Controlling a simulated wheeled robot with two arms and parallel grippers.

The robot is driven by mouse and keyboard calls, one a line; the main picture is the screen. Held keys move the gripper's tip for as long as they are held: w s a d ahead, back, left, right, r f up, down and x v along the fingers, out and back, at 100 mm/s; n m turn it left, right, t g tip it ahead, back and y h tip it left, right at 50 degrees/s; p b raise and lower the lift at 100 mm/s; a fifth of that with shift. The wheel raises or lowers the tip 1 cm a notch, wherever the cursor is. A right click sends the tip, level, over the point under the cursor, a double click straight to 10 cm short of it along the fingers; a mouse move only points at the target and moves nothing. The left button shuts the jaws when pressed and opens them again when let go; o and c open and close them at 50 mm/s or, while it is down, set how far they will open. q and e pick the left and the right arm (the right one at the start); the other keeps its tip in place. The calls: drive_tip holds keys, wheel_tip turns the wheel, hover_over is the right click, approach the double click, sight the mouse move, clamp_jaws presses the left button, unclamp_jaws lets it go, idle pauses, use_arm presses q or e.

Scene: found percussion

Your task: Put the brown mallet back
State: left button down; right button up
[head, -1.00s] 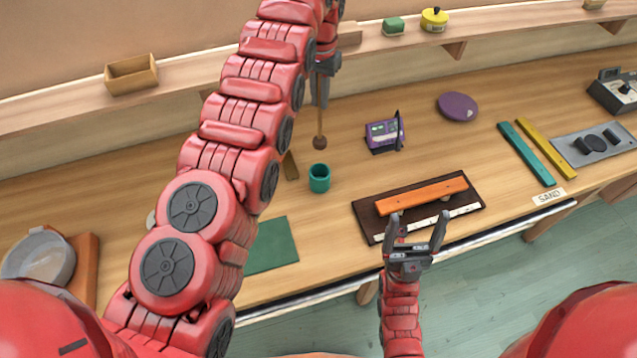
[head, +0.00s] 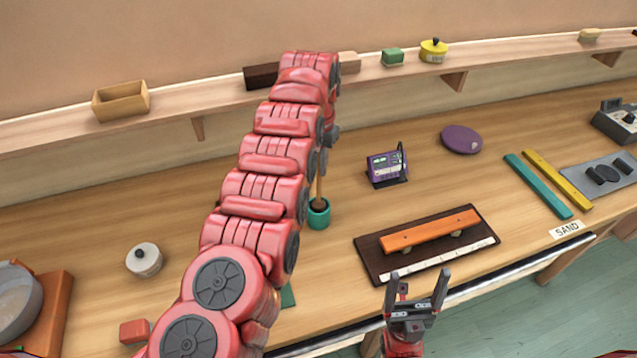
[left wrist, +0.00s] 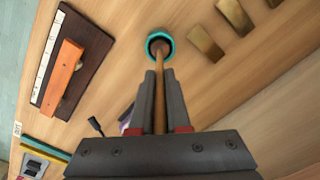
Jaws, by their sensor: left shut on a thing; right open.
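The brown mallet (head: 319,190) has a thin wooden stick, and its lower end is inside the teal cup (head: 318,218). The cup stands on the bench. In the left wrist view the mallet's stick (left wrist: 160,100) runs between my left gripper's fingers (left wrist: 160,100) to its brown head in the teal cup (left wrist: 159,34). My left gripper is shut on the stick above the cup; in the head view my left arm mostly hides it. My right gripper (head: 417,295) is open and empty in front of the bench's front edge.
An orange bar on a dark board (head: 372,262) lies right of the cup. A purple box with an antenna (head: 387,169) stands behind it. Brown blocks (left wrist: 207,43) lie near the cup. A shelf (head: 180,99) runs along the back.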

sight(319, 179)
use_arm(q)
wheel_tip(319, 179, down, 4)
drive_tip(key=shift+f+p, duration=0.25)
drive_tip(key=shift+p, duration=0.7)
drive_tip(key=c, duration=0.9)
unclamp_jaws()
drive_tip(key=shift+f, duration=0.1)
